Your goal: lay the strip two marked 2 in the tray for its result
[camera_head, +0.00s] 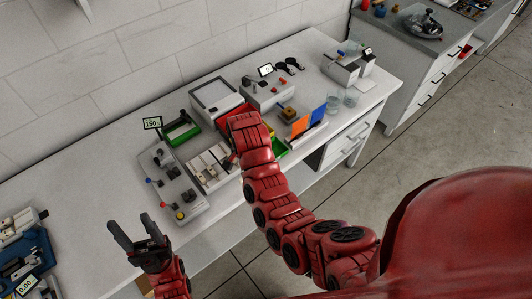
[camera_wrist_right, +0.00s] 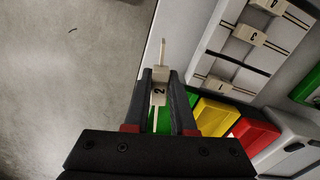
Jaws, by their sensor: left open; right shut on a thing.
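The strip two (camera_wrist_right: 159,88), a pale narrow strip with a dark 2 on its block, is clamped upright in the picture between the fingers of my right gripper (camera_wrist_right: 162,78) in the right wrist view. Beyond the fingers are three result trays: a green tray (camera_wrist_right: 162,120), a yellow tray (camera_wrist_right: 213,116) and a red tray (camera_wrist_right: 256,134). The strip is over or beside the green one; its height cannot be told. In the head view my right arm hides the right gripper and strip. My left gripper (camera_head: 130,222) is open and empty near the bench's front left.
A white rack (camera_wrist_right: 225,60) holds other marked strips; it also shows in the head view (camera_head: 209,168). A grey device with knobs (camera_head: 170,185) stands left of it.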

